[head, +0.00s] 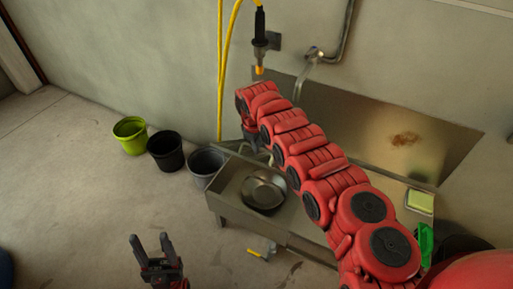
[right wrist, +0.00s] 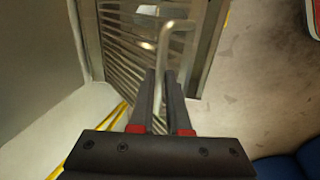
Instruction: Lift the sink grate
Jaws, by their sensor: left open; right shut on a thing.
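The sink grate (right wrist: 125,50), a metal frame with parallel slats, fills the upper left of the right wrist view. A bent metal bar (right wrist: 163,45) rises from it like a handle. My right gripper (right wrist: 162,78) is shut on this bar, its two dark fingers on either side. In the head view my right arm reaches over the sink (head: 228,205), and its gripper is mostly hidden by the arm. The grate is hard to make out there. My left gripper (head: 152,245) is open and empty, low in the picture, left of the sink.
A round metal pan (head: 264,190) lies in the sink basin. Green (head: 130,135), black (head: 166,150) and grey (head: 206,167) buckets stand left of the sink. A yellow hose (head: 221,70) and a faucet (head: 312,54) are at the wall.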

